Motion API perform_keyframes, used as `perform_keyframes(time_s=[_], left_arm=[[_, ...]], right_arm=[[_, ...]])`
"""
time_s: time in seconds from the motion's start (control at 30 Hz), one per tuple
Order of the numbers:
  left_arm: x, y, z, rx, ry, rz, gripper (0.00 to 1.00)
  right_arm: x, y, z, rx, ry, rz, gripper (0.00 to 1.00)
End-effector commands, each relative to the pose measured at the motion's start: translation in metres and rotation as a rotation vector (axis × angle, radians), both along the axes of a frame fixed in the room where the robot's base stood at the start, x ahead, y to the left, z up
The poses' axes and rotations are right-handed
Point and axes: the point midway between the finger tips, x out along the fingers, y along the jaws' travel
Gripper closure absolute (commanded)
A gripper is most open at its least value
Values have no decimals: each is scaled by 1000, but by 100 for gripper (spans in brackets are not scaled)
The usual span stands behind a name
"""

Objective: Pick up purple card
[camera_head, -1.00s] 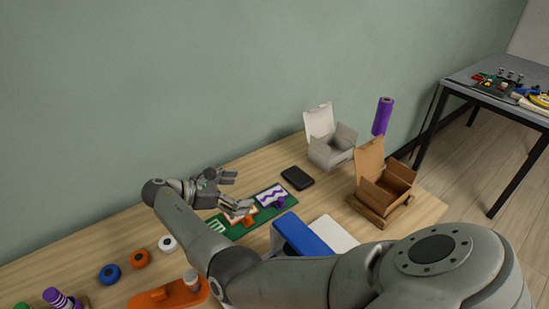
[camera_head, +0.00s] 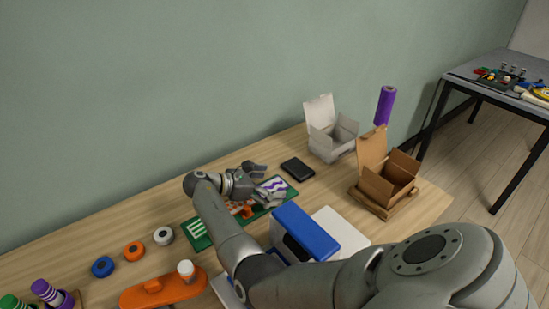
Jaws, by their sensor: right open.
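The purple card (camera_head: 277,184), white with a purple zigzag, stands at the right end of a green holder (camera_head: 200,240) on the wooden table. My right gripper (camera_head: 265,179) is open at the card, its fingers partly covering the card's left side. I cannot tell whether the fingers touch it. An orange-marked card (camera_head: 240,209) is mostly hidden behind my right arm. A green-striped card (camera_head: 197,231) shows at the holder's left end. My left gripper is not in view.
A black flat box (camera_head: 297,169) lies behind the holder. A white open box (camera_head: 331,138) and a brown open box (camera_head: 388,183) stand to the right. A blue-topped device (camera_head: 306,232) is in front. Blue, orange and white rolls (camera_head: 133,252) lie to the left.

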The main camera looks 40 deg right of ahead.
Motion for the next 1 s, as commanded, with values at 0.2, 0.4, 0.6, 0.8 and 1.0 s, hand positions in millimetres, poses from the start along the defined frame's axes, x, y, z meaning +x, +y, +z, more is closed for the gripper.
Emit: perform_keyframes(time_s=[0.2,0.4,0.6,0.8,1.0], left_arm=[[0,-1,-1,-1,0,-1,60],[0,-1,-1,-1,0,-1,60],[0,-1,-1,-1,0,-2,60],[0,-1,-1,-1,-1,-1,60],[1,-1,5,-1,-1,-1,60]], right_arm=[[-1,-3,0,0,-1,1,0],[-1,-3,0,0,-1,1,18],[-1,-3,0,0,-1,1,36],[-1,-3,0,0,-1,1,37],[-1,-5,4,0,0,1,37]])
